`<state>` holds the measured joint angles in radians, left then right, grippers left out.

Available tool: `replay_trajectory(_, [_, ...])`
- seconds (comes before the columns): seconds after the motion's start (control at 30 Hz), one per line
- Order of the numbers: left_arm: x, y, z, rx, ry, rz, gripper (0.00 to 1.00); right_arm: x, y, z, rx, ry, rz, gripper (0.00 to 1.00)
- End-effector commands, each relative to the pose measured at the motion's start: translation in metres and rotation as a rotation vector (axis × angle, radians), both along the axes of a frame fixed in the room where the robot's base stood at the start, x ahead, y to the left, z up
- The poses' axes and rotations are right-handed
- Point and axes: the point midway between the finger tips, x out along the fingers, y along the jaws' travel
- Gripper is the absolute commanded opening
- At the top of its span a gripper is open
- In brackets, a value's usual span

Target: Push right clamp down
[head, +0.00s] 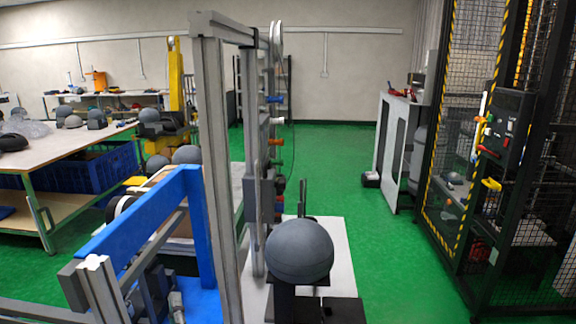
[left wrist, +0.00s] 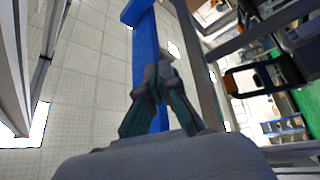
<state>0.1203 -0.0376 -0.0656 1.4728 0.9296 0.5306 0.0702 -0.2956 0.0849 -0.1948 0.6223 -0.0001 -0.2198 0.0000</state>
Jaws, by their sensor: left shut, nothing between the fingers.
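My left gripper (left wrist: 158,82) shows in the left wrist view with its dark green fingers meeting at the tips, shut and empty. A blue beam stands behind it there. In the head view, dark grey parts that look like this gripper (head: 155,285) are low at the left, below the blue beam (head: 140,215) and partly hidden by the frame. I cannot clearly make out the right clamp. A thin dark upright piece (head: 302,196) stands behind the grey headform (head: 300,250); whether it belongs to a clamp I cannot tell. My right gripper is not in view.
A tall grey metal upright (head: 220,180) stands between the blue beam and the headform. A table (head: 85,155) with several headforms is at the left. A black mesh cage (head: 500,130) is at the right. Green floor (head: 385,250) is clear between.

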Motion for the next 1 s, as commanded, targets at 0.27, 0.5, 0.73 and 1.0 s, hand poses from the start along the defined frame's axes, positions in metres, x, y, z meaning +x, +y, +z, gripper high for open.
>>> replay_trajectory(0.27, [-0.072, -0.105, -0.051, 0.464, 0.427, -0.527, 0.0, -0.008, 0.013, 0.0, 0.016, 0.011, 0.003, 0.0])
replay_trajectory(0.5, [-0.185, -0.119, -0.113, 0.79, 0.905, -0.791, 0.0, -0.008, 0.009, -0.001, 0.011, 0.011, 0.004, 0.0])
replay_trajectory(0.73, [-0.263, -0.096, -0.133, 0.917, 1.215, -0.875, 0.0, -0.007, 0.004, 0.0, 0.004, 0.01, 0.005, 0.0])
replay_trajectory(1.0, [-0.331, -0.068, -0.133, 0.978, 1.481, -0.912, 0.0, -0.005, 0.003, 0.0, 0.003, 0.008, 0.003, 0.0])
